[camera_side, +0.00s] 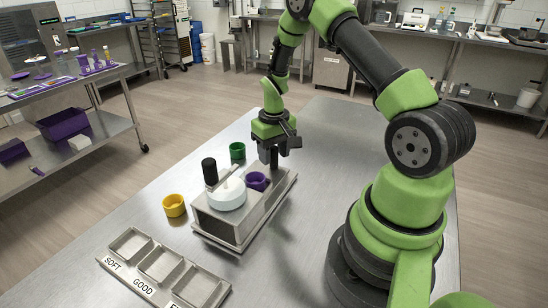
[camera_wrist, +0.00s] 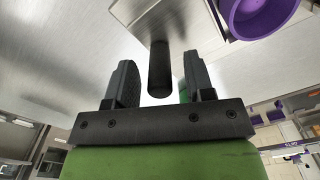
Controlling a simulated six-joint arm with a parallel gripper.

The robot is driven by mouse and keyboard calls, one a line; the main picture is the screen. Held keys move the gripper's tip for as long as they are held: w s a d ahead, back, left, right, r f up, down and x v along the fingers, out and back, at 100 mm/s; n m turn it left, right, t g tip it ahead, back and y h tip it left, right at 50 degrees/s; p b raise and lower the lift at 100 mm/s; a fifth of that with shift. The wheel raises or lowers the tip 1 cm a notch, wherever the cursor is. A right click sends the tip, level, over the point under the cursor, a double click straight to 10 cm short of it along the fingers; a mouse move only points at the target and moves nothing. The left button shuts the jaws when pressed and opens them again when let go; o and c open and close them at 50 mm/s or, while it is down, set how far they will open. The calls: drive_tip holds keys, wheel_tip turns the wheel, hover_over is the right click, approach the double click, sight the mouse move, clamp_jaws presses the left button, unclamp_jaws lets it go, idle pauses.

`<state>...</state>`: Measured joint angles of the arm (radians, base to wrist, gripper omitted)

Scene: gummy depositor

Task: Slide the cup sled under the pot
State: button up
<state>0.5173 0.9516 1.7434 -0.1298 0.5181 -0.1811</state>
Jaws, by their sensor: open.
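The purple cup (camera_side: 257,183) sits on the metal sled at the far end of the depositor's rail (camera_side: 284,184); it also shows at the top right in the wrist view (camera_wrist: 258,15). The white pot (camera_side: 227,195) stands on the metal depositor body (camera_side: 213,222), nearer the camera than the cup. My gripper (camera_side: 271,160) is low at the rail's far end, beyond the cup. In the wrist view its fingers (camera_wrist: 158,65) stand open either side of a black upright handle (camera_wrist: 160,62), with gaps visible. The side view does not show this handle clearly.
A black cylinder (camera_side: 210,172) stands beside the pot. A green cup (camera_side: 237,151) and a yellow cup (camera_side: 174,206) stand on the table left of the depositor. A tray (camera_side: 160,268) with compartments marked SOFT and GOOD lies in front. The table right of the rail is clear.

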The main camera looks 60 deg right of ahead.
sight(260, 173)
drive_tip(key=shift+f, duration=0.9)
clamp_jaws()
drive_tip(key=a, duration=0.7)
unclamp_jaws()
wheel_tip(260, 173, up, 10)
